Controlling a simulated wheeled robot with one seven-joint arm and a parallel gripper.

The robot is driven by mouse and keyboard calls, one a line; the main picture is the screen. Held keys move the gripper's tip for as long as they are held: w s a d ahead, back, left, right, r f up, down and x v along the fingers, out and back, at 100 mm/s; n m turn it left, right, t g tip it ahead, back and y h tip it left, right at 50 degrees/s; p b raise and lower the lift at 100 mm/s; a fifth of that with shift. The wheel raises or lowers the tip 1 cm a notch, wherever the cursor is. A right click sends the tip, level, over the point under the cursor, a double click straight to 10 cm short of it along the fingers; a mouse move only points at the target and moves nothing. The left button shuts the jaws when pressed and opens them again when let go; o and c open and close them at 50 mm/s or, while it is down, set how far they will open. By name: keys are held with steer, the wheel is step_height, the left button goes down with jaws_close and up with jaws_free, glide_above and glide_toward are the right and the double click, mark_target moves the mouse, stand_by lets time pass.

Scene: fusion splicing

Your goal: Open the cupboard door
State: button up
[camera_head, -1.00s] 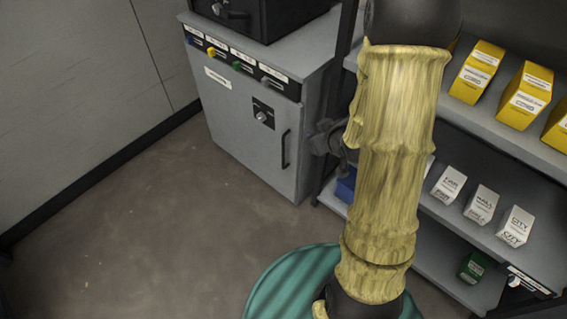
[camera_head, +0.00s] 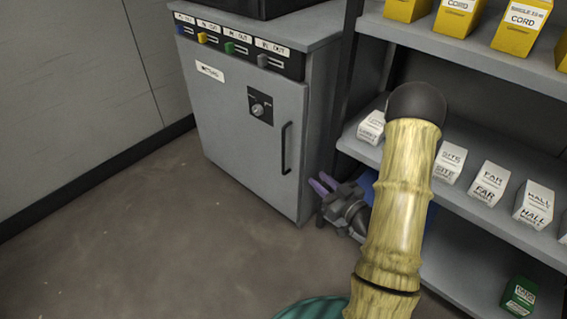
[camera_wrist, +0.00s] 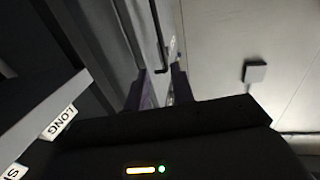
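The grey cupboard door (camera_head: 235,130) is shut, with a dark vertical bar handle (camera_head: 286,148) near its right edge and a round knob on a black plate (camera_head: 260,106). My gripper (camera_head: 323,184) is just right of the cupboard, below and to the right of the handle and apart from it. Its two purple-tipped fingers are spread with nothing between them. In the wrist view, my gripper (camera_wrist: 158,88) shows a gap between its fingers, and the dark handle (camera_wrist: 158,42) lies beyond them. My forearm hides part of the shelves.
A shelf rack (camera_head: 470,215) with white and yellow boxes stands close on the right. Colored latches (camera_head: 230,48) line the cupboard's top front. A black box sits on top. The floor (camera_head: 140,230) before the door is clear.

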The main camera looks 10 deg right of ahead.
mark_target(284, 150)
steer(key=shift+s+f, duration=0.1)
stand_by(0.3)
steer(key=b+x, duration=0.5)
steer(key=x, duration=1.1)
steer(key=shift+w+f+b, duration=0.1)
steer(key=shift+w+b, duration=0.1)
steer(key=shift+b, duration=0.2)
steer(key=shift+w+a, duration=0.25)
steer(key=shift+w, duration=0.25)
jaws_close()
